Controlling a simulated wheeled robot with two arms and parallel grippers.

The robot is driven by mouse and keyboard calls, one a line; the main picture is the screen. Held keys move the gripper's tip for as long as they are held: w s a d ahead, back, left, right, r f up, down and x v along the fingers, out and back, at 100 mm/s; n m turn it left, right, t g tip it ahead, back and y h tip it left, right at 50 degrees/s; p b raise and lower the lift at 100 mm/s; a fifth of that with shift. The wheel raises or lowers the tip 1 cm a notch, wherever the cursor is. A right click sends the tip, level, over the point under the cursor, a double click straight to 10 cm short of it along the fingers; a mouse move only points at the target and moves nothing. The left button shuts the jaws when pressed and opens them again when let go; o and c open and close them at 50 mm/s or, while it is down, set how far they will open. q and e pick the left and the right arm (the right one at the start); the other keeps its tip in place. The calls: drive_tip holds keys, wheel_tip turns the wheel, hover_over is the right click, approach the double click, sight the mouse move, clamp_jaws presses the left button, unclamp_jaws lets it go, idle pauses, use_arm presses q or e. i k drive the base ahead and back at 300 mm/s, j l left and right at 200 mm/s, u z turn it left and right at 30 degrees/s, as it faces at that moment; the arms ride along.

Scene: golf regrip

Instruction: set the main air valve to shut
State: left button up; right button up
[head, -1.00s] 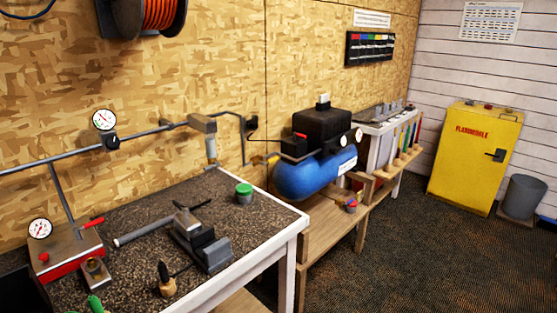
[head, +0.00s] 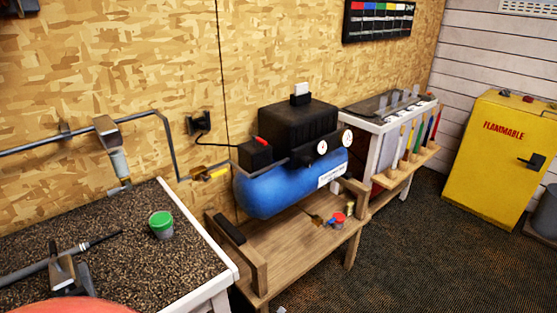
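A small brass-coloured valve with a yellow lever (head: 212,174), which looks like the main air valve, sits on the grey air pipe (head: 167,140) where it runs down to the compressor. The lever appears to lie roughly along the pipe, but it is too small to be sure of its setting. The blue compressor tank (head: 285,187) is just right of the valve, with a black motor housing (head: 298,130) on top. Neither of my grippers can be made out in the head view.
The compressor stands on a low wooden bench (head: 290,250). A speckled-top workbench (head: 110,240) at left holds a green-lidded jar (head: 161,225) and a vise (head: 68,272). A smooth orange-red shape cuts the bottom left edge. Dark carpet (head: 420,250) is clear at right.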

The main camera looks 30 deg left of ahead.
sight(204, 179)
drive_tip(key=i+l+u, duration=0.2)
drive_tip(key=i, duration=0.35)
drive_tip(key=i+l+u, duration=0.15)
drive_tip(key=i, duration=0.35)
drive_tip(key=i+l+u, duration=0.15)
drive_tip(key=i+u, duration=0.25)
drive_tip(key=i+l+u, duration=0.2)
drive_tip(key=u, duration=0.25)
drive_tip(key=i+l+u, duration=0.25)
drive_tip(key=l+u, duration=0.15)
drive_tip(key=i+j, duration=0.1)
drive_tip(key=j, duration=0.65)
drive_tip(key=i, duration=0.05)
